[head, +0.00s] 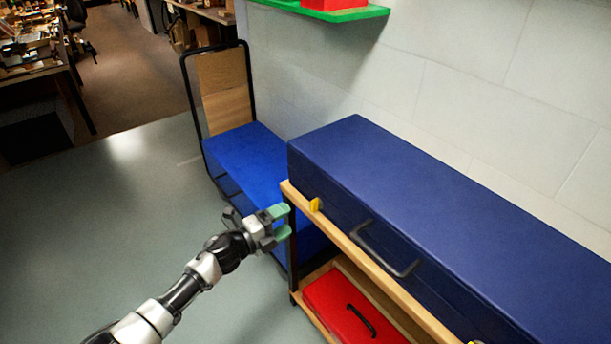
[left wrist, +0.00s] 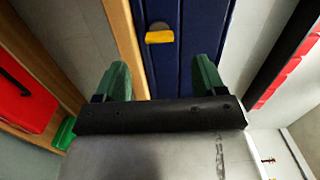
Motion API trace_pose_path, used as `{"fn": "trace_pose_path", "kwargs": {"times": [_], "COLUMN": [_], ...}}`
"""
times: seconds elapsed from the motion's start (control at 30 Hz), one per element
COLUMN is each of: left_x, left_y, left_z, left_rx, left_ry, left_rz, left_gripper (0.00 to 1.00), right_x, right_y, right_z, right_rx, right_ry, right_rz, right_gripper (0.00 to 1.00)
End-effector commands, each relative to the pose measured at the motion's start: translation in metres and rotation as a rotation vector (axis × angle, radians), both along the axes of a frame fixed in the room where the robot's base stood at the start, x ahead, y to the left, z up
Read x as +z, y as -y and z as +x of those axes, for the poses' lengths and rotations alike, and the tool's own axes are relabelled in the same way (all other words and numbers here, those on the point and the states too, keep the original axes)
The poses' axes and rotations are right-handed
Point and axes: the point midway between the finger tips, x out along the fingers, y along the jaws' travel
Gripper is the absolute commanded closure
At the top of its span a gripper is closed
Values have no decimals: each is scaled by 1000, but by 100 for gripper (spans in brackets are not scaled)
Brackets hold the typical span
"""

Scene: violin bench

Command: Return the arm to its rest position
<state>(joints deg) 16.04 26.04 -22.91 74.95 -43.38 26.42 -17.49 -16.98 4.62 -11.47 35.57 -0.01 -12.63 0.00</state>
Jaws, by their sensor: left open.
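My left gripper (head: 279,222) has green fingertips and stands open and empty, just left of the front edge of the wooden bench in the head view. In the left wrist view its two green fingers (left wrist: 160,82) are spread wide apart with nothing between them. Ahead of them is a long blue case (left wrist: 187,70) with a yellow latch (left wrist: 160,37). In the head view the blue case (head: 440,200) lies shut on the bench, with a black handle and a yellow latch (head: 315,204) on its front. My right gripper is not in view.
A red case (head: 345,310) with a black handle lies on the bench's lower shelf. A blue-topped cart (head: 245,155) stands behind the left end of the bench. A green wall shelf (head: 345,14) holds a red thing. The floor (head: 110,220) at left is clear.

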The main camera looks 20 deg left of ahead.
Motion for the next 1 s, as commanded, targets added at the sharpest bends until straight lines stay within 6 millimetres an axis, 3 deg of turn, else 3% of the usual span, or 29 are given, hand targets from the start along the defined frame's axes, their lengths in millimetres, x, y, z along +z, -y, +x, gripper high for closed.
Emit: {"fn": "trace_pose_path", "kwargs": {"times": [0.13, 0.23, 0.37, 0.47, 0.6, 0.7, 0.77, 0.9, 1.0], "left_x": [-6, -35, -107, -171, -250, -296, -320, -362, -379], "left_y": [-1, -9, -29, -43, -56, -60, -60, -54, -48], "left_z": [-2, -9, -38, -78, -151, -213, -253, -351, -415], "left_rx": [14, 81, 259, 425, 650, 807, 900, 1117, 1255], "left_ry": [-21, -116, -354, -563, -828, -1003, -1104, -1323, -1452], "left_rz": [-12, -71, -209, -319, -438, -506, -539, -600, -628], "left_gripper": [30, 30, 30, 30, 30, 30, 30, 30, 30], "right_x": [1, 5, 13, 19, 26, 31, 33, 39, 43], "right_y": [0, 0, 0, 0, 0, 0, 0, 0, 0], "right_z": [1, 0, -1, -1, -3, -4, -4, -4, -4], "right_rx": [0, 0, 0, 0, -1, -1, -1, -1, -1], "right_ry": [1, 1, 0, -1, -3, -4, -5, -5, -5], "right_rz": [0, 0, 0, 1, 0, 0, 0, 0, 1], "right_gripper": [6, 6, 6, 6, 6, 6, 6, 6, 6]}}
